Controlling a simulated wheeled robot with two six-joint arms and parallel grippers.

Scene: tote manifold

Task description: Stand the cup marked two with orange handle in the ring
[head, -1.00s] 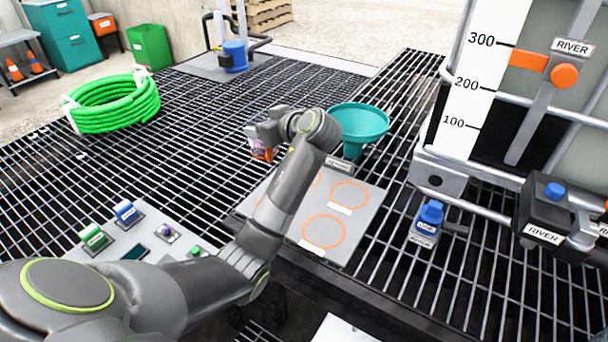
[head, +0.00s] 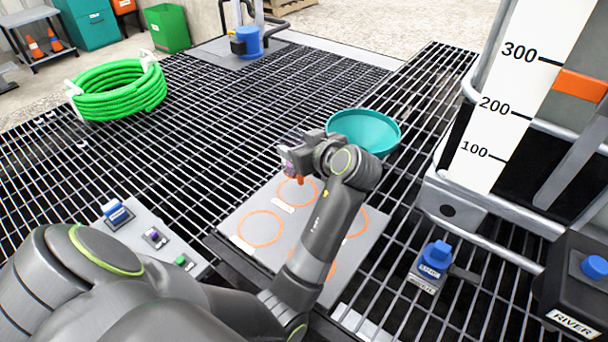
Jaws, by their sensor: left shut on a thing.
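My left gripper (head: 290,150) is shut on a small cup (head: 287,166); mostly my own wrist hides it. Part of its side with a purple mark and its orange handle (head: 299,180) show below the fingers. The cup is over or at the back orange ring (head: 297,192) on the grey board (head: 232,222); I cannot tell whether it touches the board. Other orange rings show at the left (head: 260,228), and at the right (head: 357,222) and front, partly behind my arm. The cup's number is not readable. My right gripper is not in view.
A teal funnel (head: 363,131) stands just behind and right of my wrist. A blue-handled valve (head: 434,258) is to the right of the board. A control panel (head: 150,232) is at the left and a green hose coil (head: 118,92) farther back.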

